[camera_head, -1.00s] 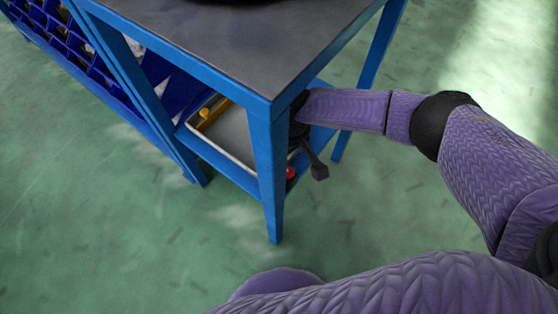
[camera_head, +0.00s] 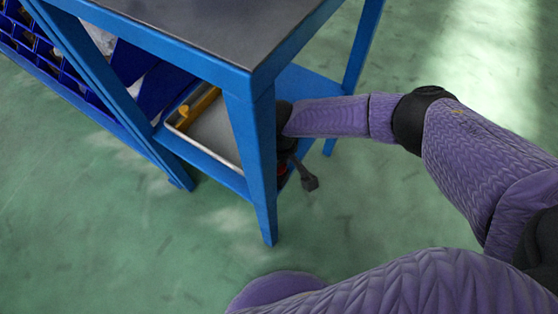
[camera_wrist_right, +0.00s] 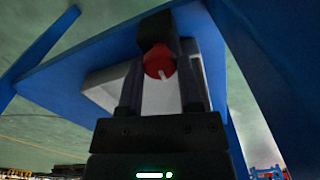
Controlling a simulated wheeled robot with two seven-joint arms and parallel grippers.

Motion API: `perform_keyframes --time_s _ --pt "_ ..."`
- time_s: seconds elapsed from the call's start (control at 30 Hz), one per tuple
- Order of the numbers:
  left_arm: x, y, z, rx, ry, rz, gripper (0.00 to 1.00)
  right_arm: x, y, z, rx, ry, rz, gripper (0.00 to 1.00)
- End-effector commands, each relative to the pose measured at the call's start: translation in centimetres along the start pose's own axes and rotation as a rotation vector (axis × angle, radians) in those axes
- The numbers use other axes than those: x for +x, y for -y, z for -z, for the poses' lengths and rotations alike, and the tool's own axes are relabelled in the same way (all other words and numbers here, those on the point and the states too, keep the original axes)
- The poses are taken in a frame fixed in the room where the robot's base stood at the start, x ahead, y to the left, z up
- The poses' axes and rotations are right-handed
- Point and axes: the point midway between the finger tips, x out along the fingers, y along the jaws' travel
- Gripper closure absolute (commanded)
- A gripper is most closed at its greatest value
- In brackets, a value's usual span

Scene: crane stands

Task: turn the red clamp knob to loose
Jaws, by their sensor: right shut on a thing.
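The red clamp knob (camera_wrist_right: 157,62) shows in the right wrist view between my right gripper's two dark fingers. A pale line on its face runs down and slightly right. My right gripper (camera_wrist_right: 160,72) is shut on the knob. A dark block (camera_wrist_right: 156,27) stands just behind the knob. In the head view only a sliver of red knob (camera_head: 281,170) shows beside the blue table leg. My right gripper (camera_head: 287,155) is there, partly hidden by the leg. My left gripper is not in view.
The blue table (camera_head: 262,165) has a dark top, and its leg stands close beside my right gripper. A tray (camera_head: 205,155) with a yellow item (camera_head: 200,107) lies on the lower shelf. Blue bins (camera_head: 45,50) stand at the left. The green floor to the right is clear.

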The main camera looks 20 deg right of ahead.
Motion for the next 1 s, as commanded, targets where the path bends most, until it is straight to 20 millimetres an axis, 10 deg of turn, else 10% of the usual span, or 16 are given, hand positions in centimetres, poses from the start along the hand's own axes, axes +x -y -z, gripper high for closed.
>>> perform_keyframes --time_s 0.47,1.0 --pt "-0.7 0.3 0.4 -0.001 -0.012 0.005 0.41 -0.1 0.0 -0.1 -0.072 0.002 -0.001 1.0" --pt "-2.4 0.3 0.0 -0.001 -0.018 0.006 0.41 0.0 0.0 -0.1 -0.541 0.002 0.001 1.0"
